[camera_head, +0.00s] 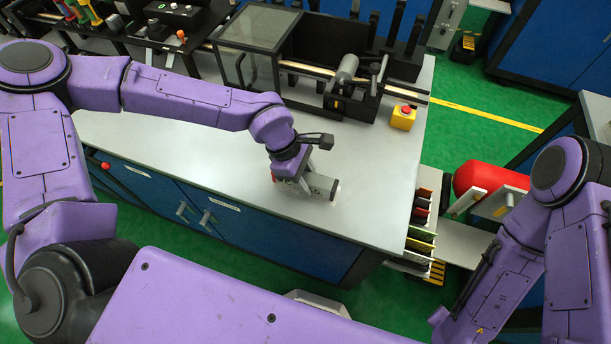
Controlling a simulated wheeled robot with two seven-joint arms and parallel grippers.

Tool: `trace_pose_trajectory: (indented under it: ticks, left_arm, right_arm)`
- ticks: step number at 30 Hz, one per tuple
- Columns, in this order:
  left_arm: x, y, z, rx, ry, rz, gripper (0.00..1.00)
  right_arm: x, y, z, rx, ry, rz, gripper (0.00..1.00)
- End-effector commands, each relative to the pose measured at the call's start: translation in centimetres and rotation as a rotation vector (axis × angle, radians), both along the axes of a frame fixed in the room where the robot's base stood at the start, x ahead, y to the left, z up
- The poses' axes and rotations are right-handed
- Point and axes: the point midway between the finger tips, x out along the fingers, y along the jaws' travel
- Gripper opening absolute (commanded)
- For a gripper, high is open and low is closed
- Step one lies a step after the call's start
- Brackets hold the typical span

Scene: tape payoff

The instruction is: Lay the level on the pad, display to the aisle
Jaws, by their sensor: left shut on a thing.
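My left gripper (297,174) reaches over the grey bench top and points down near its front edge. It is shut on a small grey, box-like thing, which I take to be the level (322,186). The level sits low at the bench surface. I cannot tell whether it touches the bench, and its display cannot be made out. A small red part shows at the left side of the gripper. I cannot make out a separate pad; it may be hidden under the level or gripper. My right arm is at the right, with its gripper out of view.
The bench top (380,200) is clear around the gripper. A machine with a glazed guard (245,65) and a roller (347,68) stands at the back. A yellow box with a red button (403,117) is at right.

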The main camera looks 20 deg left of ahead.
Motion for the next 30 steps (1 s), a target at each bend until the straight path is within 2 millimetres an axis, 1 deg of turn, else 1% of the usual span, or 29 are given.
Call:
trace_pose_trajectory:
  ticks: [1,2,3,4,12,14,16,17,20,24,27,30]
  left_arm:
    - [0.0,0.0,-0.2,0.000,0.000,0.000,0.02]
    - [0.0,0.0,-0.2,0.000,0.000,0.000,0.47]
    - [0.0,0.0,-0.2,0.000,0.000,0.000,0.60]
    - [0.0,0.0,-0.2,0.000,0.000,0.000,0.66]
    - [0.0,0.0,-0.1,0.000,0.000,0.000,0.66]
    - [0.0,0.0,0.2,0.000,0.000,0.000,0.66]
    - [0.1,0.3,1.0,-0.001,-0.002,0.004,0.66]
    - [0.2,0.5,1.5,-0.001,-0.002,0.004,0.66]
    - [0.2,1.5,3.9,-0.003,-0.004,0.005,0.66]
    - [0.3,2.9,7.3,-0.002,-0.006,0.005,0.66]
    - [0.2,3.7,9.3,-0.002,-0.003,0.003,0.66]
    - [0.3,4.3,10.6,-0.001,-0.004,0.002,0.66]
  right_arm:
    - [0.0,0.0,-0.1,0.000,0.000,0.000,0.43]
    - [0.0,0.0,0.0,0.000,0.000,0.000,0.43]
    - [0.0,0.0,0.0,0.000,0.000,0.000,0.43]
    - [0.0,0.0,0.0,0.000,0.000,0.000,0.43]
    - [0.0,0.0,0.0,0.000,0.000,0.000,0.43]
    - [0.0,0.0,0.1,0.000,0.000,0.000,0.43]
    - [0.0,0.0,0.0,0.000,0.000,0.000,0.43]
    - [0.0,0.0,0.0,0.000,0.000,0.000,0.43]
    - [0.0,0.0,0.0,0.000,0.000,0.000,0.43]
    - [0.0,0.0,-0.1,0.000,0.000,0.000,0.43]
    - [0.0,0.0,-0.2,0.000,0.000,0.000,0.43]
    - [0.0,0.0,-0.2,0.000,0.000,0.000,0.43]
